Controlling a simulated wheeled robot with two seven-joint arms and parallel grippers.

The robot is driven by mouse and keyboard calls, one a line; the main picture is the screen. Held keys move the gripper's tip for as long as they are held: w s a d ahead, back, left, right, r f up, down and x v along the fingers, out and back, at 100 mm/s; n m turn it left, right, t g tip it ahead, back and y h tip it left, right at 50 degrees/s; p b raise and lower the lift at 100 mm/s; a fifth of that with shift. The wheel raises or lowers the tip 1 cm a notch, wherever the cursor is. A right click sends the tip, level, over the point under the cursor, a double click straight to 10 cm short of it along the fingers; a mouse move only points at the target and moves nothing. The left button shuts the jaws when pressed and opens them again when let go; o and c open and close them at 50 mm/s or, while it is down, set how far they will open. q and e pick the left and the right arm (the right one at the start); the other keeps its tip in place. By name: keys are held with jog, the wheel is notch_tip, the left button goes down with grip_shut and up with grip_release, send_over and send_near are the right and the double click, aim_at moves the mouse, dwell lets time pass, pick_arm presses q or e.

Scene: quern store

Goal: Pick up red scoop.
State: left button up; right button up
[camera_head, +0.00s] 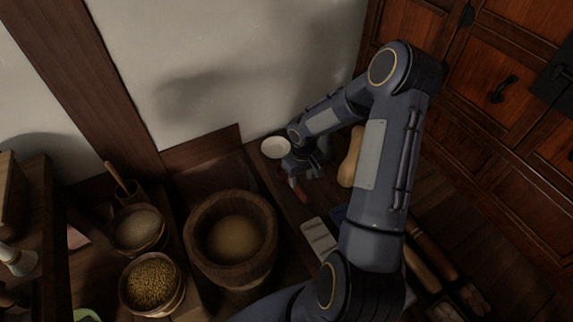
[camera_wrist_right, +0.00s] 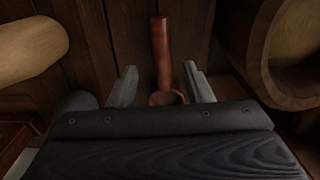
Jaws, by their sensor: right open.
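The red scoop (camera_wrist_right: 160,52) lies on the dark wooden surface in the right wrist view, its handle pointing away from the gripper and its small round bowl nearest to it. My right gripper (camera_wrist_right: 159,80) is open, with one finger on each side of the scoop and a gap to both. The gripper's lower edge hides part of the scoop's bowl. In the head view the right gripper (camera_head: 292,172) is low over the surface, and a bit of the red scoop (camera_head: 301,191) shows beside it. My left gripper is in neither view.
A big wooden mortar (camera_head: 263,265) stands left of the gripper; it is at the right in the wrist view (camera_wrist_right: 263,50). A white bowl (camera_head: 274,147) is behind, and a tan gourd (camera_head: 350,158) lies right. Grain bowls (camera_head: 152,283) stand at left. Wooden drawers (camera_head: 500,85) rise at right.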

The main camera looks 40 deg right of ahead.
aim_at(300, 191)
notch_tip(300, 191, down, 8)
jog(key=shift+s+a+r+b, duration=0.1)
jog(key=shift+a+r+b, duration=0.1)
jog(key=shift+b, duration=0.9)
grip_shut()
